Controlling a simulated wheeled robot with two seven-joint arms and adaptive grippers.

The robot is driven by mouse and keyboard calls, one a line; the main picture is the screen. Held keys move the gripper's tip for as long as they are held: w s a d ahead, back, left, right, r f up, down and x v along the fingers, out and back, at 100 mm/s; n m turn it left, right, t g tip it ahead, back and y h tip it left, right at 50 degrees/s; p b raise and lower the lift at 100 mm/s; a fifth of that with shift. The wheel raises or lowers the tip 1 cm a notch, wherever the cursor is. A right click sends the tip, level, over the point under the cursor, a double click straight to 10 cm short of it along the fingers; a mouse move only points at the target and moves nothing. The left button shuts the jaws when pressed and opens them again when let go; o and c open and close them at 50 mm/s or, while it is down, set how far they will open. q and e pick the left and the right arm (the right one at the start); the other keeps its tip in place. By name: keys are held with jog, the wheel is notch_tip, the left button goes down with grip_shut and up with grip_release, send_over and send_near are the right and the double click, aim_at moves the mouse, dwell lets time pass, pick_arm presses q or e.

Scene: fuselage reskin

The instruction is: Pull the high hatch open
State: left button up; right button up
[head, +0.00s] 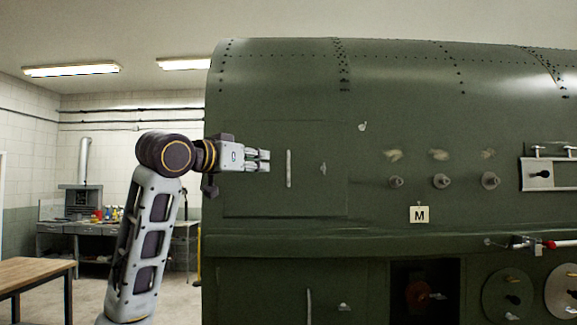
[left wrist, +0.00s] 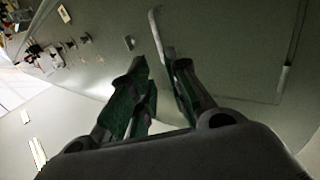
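The high hatch (head: 255,195) is a green rectangular panel in the upper fuselage side, and it looks flush with the skin. Its upright pale bar handle (head: 289,168) stands near the panel's middle, with a small latch-like fitting (head: 323,168) to the right. My left gripper (head: 265,160) is in front of the hatch, just left of the handle in the head view. In the left wrist view, the gripper's two fingers (left wrist: 162,66) are apart. My right gripper is out of view.
A lower panel with its own handle (head: 309,305) is below the ledge (head: 380,243). Several knobs (head: 441,181) and a card marked M (head: 419,214) are to the right. A wooden table (head: 35,268) and a cluttered workbench (head: 100,228) stand at the left.

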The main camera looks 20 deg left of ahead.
aim_at(288, 164)
pick_arm(q)
jog(key=shift+w, duration=0.15)
jog(key=p+x, duration=0.4)
jog(key=x, duration=0.7)
jog(key=shift+w+d, duration=0.15)
jog(key=shift+w, duration=0.15)
jog(key=shift+p+x, duration=0.35)
jog(key=shift+x, duration=0.6)
jog(key=shift+f, duration=0.1)
grip_shut()
